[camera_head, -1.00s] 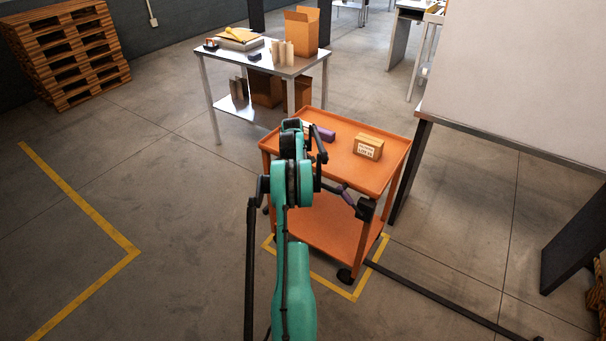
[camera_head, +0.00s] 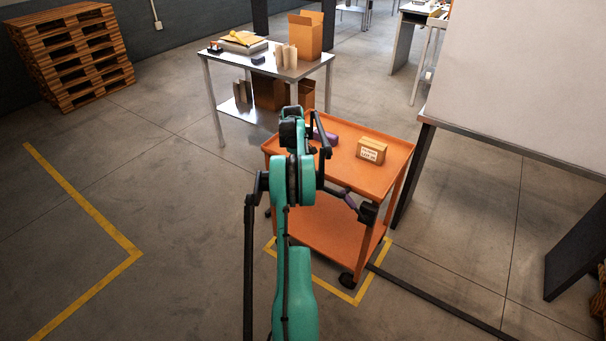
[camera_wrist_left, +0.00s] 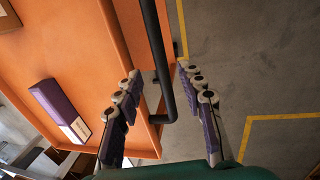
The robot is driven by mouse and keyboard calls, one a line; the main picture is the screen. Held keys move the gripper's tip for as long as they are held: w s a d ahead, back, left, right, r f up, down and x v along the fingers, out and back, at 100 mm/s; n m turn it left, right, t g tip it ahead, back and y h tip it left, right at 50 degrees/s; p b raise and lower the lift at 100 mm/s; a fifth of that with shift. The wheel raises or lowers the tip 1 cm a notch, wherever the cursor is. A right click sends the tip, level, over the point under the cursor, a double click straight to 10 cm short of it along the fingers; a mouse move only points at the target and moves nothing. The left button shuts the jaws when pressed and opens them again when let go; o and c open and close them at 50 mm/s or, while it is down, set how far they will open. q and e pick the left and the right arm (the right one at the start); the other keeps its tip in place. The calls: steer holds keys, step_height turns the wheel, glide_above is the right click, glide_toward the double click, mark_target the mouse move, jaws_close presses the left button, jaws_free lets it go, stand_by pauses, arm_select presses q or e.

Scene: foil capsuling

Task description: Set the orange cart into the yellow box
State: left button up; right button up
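The orange cart (camera_head: 395,160) stands upright with its black handle on the near side. The yellow box is a taped floor outline (camera_head: 333,292); its near lines show around the cart's base, and the caster in front sits just inside the near corner. The cart hides the rest of it. My left gripper (camera_head: 346,196) is at the handle, mostly hidden by my arm. In the left wrist view its two fingers (camera_wrist_left: 160,95) are apart, with the black handle bar (camera_wrist_left: 157,45) between them and gaps visible on both sides. My right gripper is not in view.
A purple box (camera_head: 325,137) and a cardboard box (camera_head: 372,150) lie on the cart's top. A metal table (camera_head: 232,68) stands behind, a white-topped table (camera_head: 520,90) to the right. Another yellow line (camera_head: 85,205) and open floor lie left; a dark floor bar (camera_head: 440,301) runs right.

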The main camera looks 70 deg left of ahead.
arm_select(q)
steer(key=r, duration=0.3)
steer(key=s+r, duration=0.1)
steer(key=r, duration=0.1)
steer(key=shift+d, duration=0.25)
steer(key=shift+w+r, duration=0.1)
